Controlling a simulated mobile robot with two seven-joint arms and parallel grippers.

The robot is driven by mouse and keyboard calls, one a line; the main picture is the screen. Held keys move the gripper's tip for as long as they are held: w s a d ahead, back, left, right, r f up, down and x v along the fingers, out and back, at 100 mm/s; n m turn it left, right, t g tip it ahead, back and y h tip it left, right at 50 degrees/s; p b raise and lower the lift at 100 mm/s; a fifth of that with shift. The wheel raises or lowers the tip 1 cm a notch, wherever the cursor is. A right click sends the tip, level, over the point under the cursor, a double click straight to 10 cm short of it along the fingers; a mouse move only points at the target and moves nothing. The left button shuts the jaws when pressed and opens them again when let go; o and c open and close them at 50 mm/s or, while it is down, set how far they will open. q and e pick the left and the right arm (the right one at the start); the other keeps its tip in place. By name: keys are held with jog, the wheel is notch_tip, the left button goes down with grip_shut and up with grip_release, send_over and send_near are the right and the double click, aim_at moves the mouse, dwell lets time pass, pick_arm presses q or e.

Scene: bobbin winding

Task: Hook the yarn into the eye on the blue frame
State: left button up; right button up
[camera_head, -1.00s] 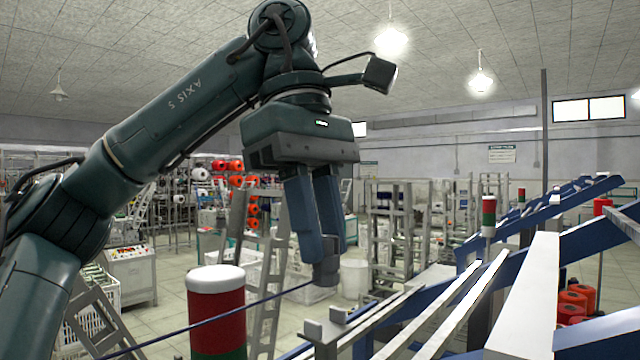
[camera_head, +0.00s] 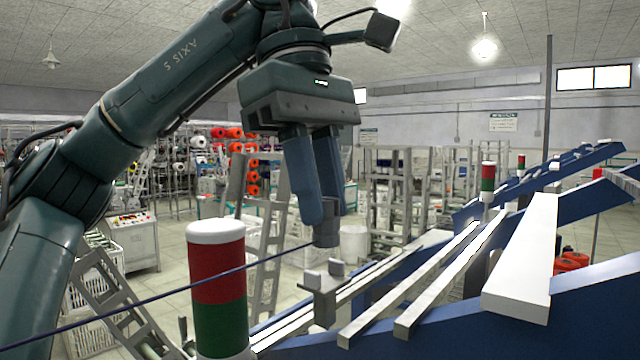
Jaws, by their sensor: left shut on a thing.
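My left gripper (camera_head: 325,225) hangs fingers-down near the middle of the head view, shut on the dark blue yarn (camera_head: 190,287). The yarn runs as a straight line from the lower left, across the front of a red-and-green post, up to the fingertips. A grey cylindrical piece shows at the fingertips. The blue frame (camera_head: 595,298) fills the lower right. A small grey bracket with two upright tabs (camera_head: 324,283) stands just below the fingertips, apart from them; I cannot make out the eye's opening clearly. My right gripper is out of view.
The red-and-green post with a white cap (camera_head: 216,232) stands close, left of the bracket. White rails (camera_head: 430,285) and a broad white beam (camera_head: 525,265) slope along the frame. Grey racks (camera_head: 390,200) stand behind. There is open air around the fingers.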

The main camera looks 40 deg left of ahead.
pick_arm(q)
jog(key=shift+a+b+x, duration=0.2)
jog(key=shift+b+x, duration=0.35)
jog(key=shift+x, duration=0.25)
jog(key=shift+a+b+x, duration=0.2)
jog(key=shift+b+x, duration=0.3)
jog(key=shift+x, duration=0.3)
jog(key=shift+a, duration=0.1)
jog(key=shift+w+a+r+p, duration=0.1)
jog(key=shift+a+p, duration=0.1)
jog(key=shift+p, duration=0.25)
jog(key=shift+w+a+p, duration=0.15)
jog(key=shift+a+p, duration=0.8)
jog(key=shift+a, duration=1.3)
jog(key=shift+r, duration=0.15)
jog(key=shift+v, duration=2.3)
jog(key=shift+d, duration=0.1)
